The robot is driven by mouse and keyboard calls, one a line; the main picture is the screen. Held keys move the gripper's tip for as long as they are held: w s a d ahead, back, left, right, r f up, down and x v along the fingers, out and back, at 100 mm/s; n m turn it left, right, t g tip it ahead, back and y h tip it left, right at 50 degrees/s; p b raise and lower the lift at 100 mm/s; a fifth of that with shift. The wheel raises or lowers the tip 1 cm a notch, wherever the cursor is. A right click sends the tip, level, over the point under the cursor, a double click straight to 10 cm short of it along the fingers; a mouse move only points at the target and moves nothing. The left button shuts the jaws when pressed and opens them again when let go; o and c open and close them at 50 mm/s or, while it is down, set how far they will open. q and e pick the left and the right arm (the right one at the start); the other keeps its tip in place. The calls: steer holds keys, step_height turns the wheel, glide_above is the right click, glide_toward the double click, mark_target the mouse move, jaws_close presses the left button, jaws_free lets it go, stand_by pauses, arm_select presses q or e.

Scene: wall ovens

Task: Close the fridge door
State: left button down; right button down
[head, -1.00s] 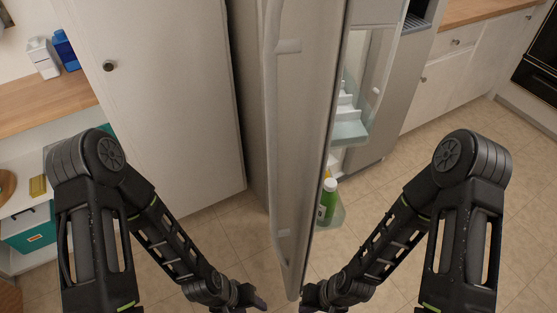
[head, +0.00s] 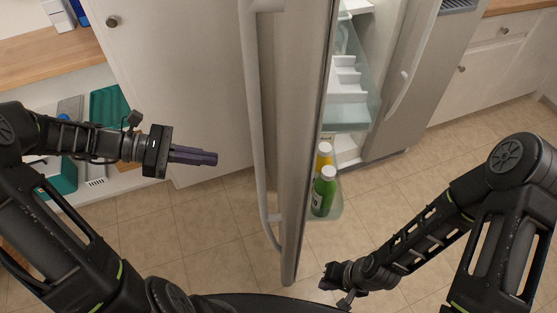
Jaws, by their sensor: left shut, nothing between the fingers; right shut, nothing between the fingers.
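The fridge door (head: 297,130) stands open and is seen nearly edge-on in the middle of the head view. Its long handle (head: 256,120) runs down its left side. The door's inner shelves, at its right, hold a green bottle (head: 325,190) and a yellow bottle (head: 323,156). My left gripper (head: 214,158) is shut and empty, left of the handle and apart from it, pointing right toward it. My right gripper (head: 328,284) is low, right of the door's bottom end, and shut with nothing in it; its fingers are small here.
A white cabinet (head: 180,80) stands left of the door. A wooden counter (head: 60,55) with open shelves is further left. The second fridge door (head: 405,80) and white drawers (head: 490,65) are at right. Tiled floor (head: 420,180) is clear at right.

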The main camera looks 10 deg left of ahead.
arm_select(q)
steer(key=shift+s+d+r+h, duration=0.15)
steer(key=shift+s+r+h, duration=0.15)
steer(key=shift+s+r, duration=0.2)
steer(key=shift+d+f, duration=0.1)
steer(key=r+b+x, duration=0.1)
steer(key=b+x, duration=0.1)
steer(key=x, duration=1.1)
steer(key=shift+d, duration=0.5)
steer(key=shift+f, duration=0.15)
